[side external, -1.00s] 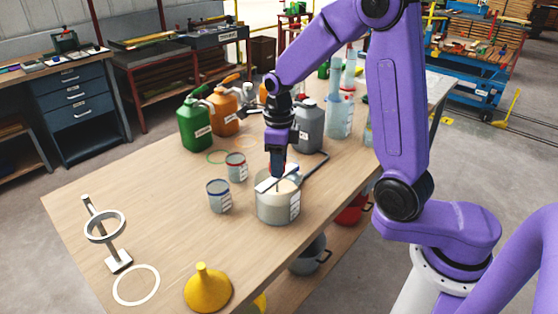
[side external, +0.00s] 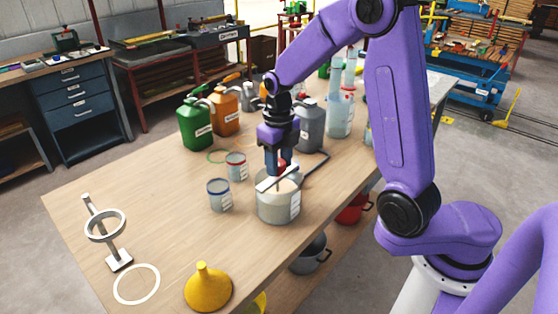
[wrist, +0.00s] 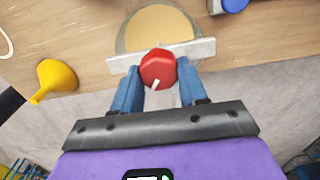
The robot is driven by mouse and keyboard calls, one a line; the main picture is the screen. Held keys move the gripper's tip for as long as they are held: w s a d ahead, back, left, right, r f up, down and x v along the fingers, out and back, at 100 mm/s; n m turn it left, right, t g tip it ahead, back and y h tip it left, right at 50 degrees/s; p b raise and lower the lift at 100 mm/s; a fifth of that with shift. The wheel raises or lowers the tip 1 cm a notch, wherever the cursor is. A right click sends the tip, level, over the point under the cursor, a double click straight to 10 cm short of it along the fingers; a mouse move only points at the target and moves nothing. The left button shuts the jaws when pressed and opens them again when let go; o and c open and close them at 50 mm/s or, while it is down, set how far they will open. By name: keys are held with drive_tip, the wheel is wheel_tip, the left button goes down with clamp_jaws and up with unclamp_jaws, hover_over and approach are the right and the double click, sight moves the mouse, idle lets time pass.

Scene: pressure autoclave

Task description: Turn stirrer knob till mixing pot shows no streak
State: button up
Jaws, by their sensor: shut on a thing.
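The mixing pot (side external: 277,208) is a grey can with a white label near the table's right edge. A pale bar (side external: 268,184) lies across its top. The red stirrer knob (wrist: 158,66) sits over the bar in the wrist view, with a white mark pointing toward the lower side. My gripper (side external: 280,170) is upright over the pot, its two blue fingers shut on the knob from opposite sides. In the wrist view, the pot's contents (wrist: 157,28) look an even tan, with no streak on the visible part. The bar, knob and fingers hide the rest.
Two small cans (side external: 219,195) (side external: 236,166) stand left of the pot. A yellow funnel (side external: 208,288) and a ring stand (side external: 119,260) are nearer the front. Green (side external: 195,125) and orange (side external: 226,112) jugs and a grey jug (side external: 311,128) stand behind.

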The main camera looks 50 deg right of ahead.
sight(279, 162)
idle(0.3)
drive_tip(key=o, duration=1.1)
drive_tip(key=shift+c, duration=0.2)
wheel_tip(279, 162, up, 18)
drive_tip(key=shift+f, duration=0.25)
